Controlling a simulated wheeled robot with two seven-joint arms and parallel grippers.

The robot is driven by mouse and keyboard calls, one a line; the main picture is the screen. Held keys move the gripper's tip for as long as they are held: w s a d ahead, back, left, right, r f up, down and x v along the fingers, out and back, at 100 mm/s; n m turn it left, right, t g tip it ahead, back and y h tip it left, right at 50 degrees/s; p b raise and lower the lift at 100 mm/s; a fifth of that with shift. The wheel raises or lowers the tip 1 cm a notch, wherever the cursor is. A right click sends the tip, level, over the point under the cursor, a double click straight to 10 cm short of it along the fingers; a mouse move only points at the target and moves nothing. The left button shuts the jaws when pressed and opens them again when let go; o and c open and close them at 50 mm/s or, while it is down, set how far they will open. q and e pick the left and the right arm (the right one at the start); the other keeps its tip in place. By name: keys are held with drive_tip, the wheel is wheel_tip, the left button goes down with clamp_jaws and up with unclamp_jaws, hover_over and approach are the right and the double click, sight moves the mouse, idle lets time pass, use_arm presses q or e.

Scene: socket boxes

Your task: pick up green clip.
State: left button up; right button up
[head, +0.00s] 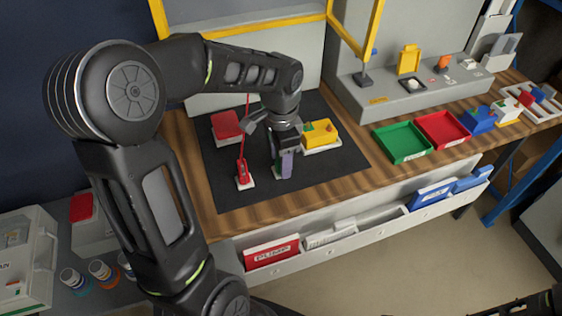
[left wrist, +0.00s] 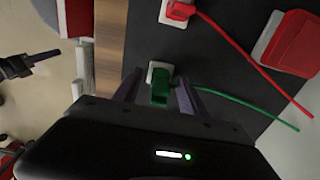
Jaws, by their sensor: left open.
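The green clip (left wrist: 161,86) shows in the left wrist view, seated at a white socket block (left wrist: 153,67) on the black mat, with a green cable running off to the right. My left gripper (left wrist: 159,80) is open, with one finger on each side of the clip; contact cannot be told. In the head view my left gripper (head: 284,165) points down over the mat and hides most of the clip. What seems to be my right gripper (left wrist: 20,66) is at the left of the wrist view, its jaws unclear.
A red clip (head: 242,172) on a white block stands just left of my gripper, with a red cable. A red box (head: 227,125) and a yellow box (head: 318,134) are behind. Green (head: 402,142) and red trays (head: 443,130) are at right. The mat's front right is clear.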

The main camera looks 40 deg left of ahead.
use_arm(q)
drive_tip(key=shift+c, duration=0.2)
clamp_jaws()
idle(0.3)
drive_tip(key=shift+r, duration=0.15)
wheel_tip(320, 180, up, 10)
drive_tip(key=shift+f, duration=0.1)
idle(0.4)
idle(0.5)
idle(0.3)
